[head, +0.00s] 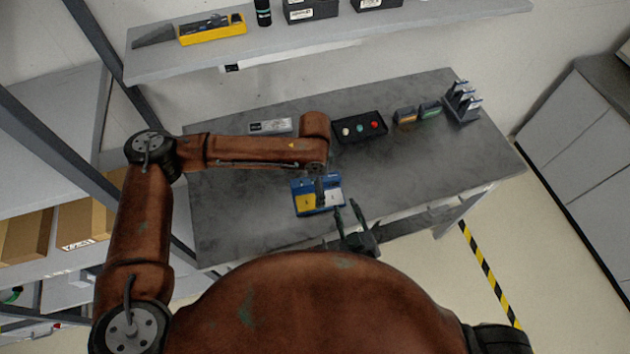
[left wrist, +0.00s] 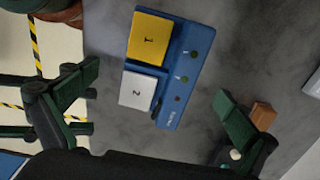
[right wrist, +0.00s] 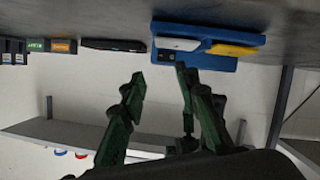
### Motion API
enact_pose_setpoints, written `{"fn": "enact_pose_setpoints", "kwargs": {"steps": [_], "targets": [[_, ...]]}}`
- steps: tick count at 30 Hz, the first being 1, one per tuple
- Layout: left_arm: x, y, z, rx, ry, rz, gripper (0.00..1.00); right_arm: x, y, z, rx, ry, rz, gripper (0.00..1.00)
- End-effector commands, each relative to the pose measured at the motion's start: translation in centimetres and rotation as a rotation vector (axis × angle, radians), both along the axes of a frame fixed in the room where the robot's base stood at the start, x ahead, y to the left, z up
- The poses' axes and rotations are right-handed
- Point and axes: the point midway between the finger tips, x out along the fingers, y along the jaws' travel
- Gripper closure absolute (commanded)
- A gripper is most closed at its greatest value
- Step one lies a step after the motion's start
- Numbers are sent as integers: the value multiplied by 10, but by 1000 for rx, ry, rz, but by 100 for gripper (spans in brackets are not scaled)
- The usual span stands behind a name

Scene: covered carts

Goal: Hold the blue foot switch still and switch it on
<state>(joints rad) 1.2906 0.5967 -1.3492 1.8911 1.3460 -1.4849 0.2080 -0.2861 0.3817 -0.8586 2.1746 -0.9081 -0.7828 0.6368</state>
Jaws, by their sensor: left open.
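The blue foot switch (head: 300,210) lies on the grey table near its front edge, with a yellow and a white pedal. In the left wrist view the switch (left wrist: 181,62) shows the yellow pedal (left wrist: 149,38) marked 1, the white pedal (left wrist: 138,91) marked 2, and small round indicators; I cannot tell if any is lit. My left gripper (head: 320,200) is open above the switch, hiding part of it. My right gripper (head: 346,207) is open and empty at the table's front edge, beside the white-pedal end. In the right wrist view the switch (right wrist: 192,58) is just beyond the fingertips, apparently not gripped.
A black button box (head: 345,133), a grey labelled box (head: 270,127), small orange and green modules (head: 405,117) and a dark upright rack (head: 463,103) stand farther back. A shelf (head: 330,38) runs behind. The table's right part is clear.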

Motion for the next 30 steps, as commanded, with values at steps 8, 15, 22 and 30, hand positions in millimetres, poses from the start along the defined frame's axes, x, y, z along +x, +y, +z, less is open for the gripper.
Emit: {"fn": "enact_pose_setpoints", "kwargs": {"steps": [8,15,22,30], "targets": [[-1,-1,-43,-1,2,0,0,0,0,0,0,0,0,71],[0,-1,-65,-3,0,-2,0,0,0,0,0,0,0,71],[0,-1,-69,-4,0,-2,0,0,0,0,0,0,0,71],[0,-1,-69,-4,0,-2,12,0,0,0,0,0,0,71]]}}
